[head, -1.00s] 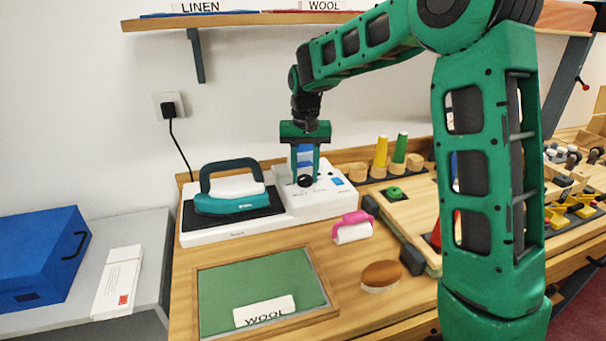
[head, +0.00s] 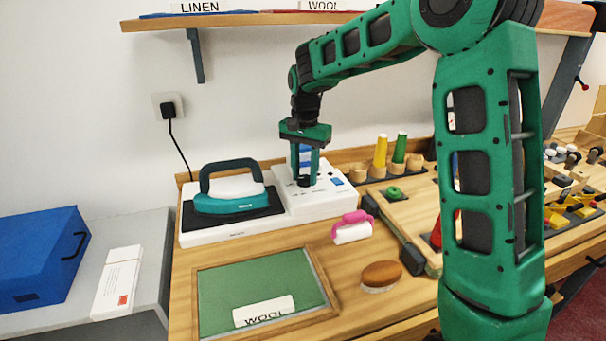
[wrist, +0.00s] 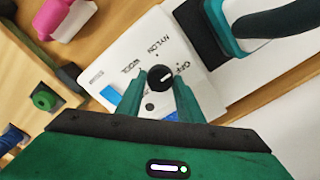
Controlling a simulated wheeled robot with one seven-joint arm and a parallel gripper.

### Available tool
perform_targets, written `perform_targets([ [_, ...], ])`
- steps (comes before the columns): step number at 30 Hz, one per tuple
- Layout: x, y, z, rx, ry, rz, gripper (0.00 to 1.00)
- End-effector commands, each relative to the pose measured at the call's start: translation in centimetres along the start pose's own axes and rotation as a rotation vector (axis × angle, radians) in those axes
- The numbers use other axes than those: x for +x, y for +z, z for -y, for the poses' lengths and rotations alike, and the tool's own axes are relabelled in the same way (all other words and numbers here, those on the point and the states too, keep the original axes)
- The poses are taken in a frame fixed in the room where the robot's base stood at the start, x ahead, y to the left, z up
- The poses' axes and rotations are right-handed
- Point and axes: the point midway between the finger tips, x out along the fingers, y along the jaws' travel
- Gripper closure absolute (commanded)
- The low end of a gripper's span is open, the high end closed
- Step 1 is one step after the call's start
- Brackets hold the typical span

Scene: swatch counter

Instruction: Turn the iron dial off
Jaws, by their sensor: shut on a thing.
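The iron dial (wrist: 160,77) is a small black round knob with a white mark, on a white control panel (wrist: 135,70). Labels around it read NYLON, WOOL and what looks like OFF. The white mark seems to lie toward the OFF side, but it is too small to be sure. My gripper (wrist: 161,87) is shut on the dial, one green finger on each side. In the head view my gripper (head: 304,180) points down at the panel. The teal iron (head: 232,203) rests on its dark plate to the left.
A pink-handled roller (head: 352,229), a brown-topped brush (head: 381,275) and a green mat (head: 250,285) with a WOOL label lie in front. Yellow and green spools (head: 381,152) stand right of the panel. A blue box (head: 40,255) is far left.

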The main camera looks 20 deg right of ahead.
Motion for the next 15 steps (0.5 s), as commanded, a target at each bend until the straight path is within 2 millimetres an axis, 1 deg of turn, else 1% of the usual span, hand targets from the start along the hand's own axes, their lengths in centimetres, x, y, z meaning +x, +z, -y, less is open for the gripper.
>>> perform_targets([
  [1,-0.21,-0.09,0.32,-0.001,-0.008,-0.005,0.89],
  [9,-0.2,-0.04,0.34,-0.003,-0.008,-0.005,0.89],
  [10,-0.19,-0.03,0.34,-0.003,-0.008,-0.005,0.59],
  [11,-0.18,-0.03,0.32,-0.003,-0.008,-0.005,0.52],
  [12,-0.16,-0.01,0.29,-0.003,-0.007,-0.004,0.48],
  [15,-0.12,0.01,0.22,-0.002,-0.005,-0.003,0.48],
])
